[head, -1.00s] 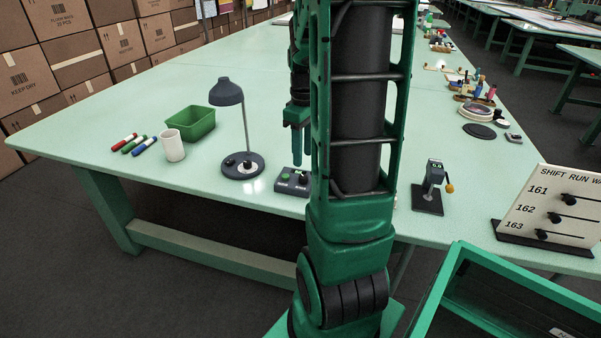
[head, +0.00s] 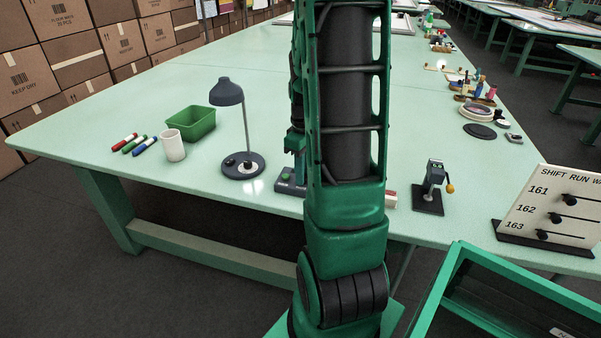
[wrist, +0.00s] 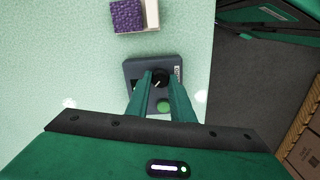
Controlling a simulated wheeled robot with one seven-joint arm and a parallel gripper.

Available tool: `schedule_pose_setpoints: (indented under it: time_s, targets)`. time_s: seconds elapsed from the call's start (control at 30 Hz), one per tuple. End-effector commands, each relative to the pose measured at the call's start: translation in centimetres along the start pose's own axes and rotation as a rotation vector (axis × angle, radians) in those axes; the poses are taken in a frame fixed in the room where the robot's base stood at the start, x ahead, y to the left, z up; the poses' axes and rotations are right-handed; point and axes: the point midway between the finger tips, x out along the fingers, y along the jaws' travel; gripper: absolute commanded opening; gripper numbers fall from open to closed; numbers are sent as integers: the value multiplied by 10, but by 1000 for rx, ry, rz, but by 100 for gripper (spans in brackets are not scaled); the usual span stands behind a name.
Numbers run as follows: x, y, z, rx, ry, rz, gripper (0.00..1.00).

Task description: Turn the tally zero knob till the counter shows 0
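A small dark counter-like device (head: 434,174) stands on a black base to the right of my arm in the head view, with an orange knob (head: 450,188) on its right side. Its digits are too small to read. My gripper (wrist: 160,75) is over a separate grey control box (wrist: 136,72) with a black knob (wrist: 160,78) and a green button (wrist: 163,105). The fingers are apart, with the black knob between their tips in the wrist view; I cannot tell whether they touch it. My arm hides part of this box (head: 287,188) in the head view.
A purple-topped block (wrist: 127,16) lies near the box. A shift board (head: 553,205) stands at the right table edge.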

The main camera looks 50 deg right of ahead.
Motion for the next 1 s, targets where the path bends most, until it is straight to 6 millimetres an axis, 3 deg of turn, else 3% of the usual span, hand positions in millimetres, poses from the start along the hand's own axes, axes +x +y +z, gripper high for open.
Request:
schedule_pose_setpoints:
  time_s: [0.47,1.0]
  targets:
    - [0,0,0,66,0,0,0]
    - [0,0,-1,515,1,-1,0]
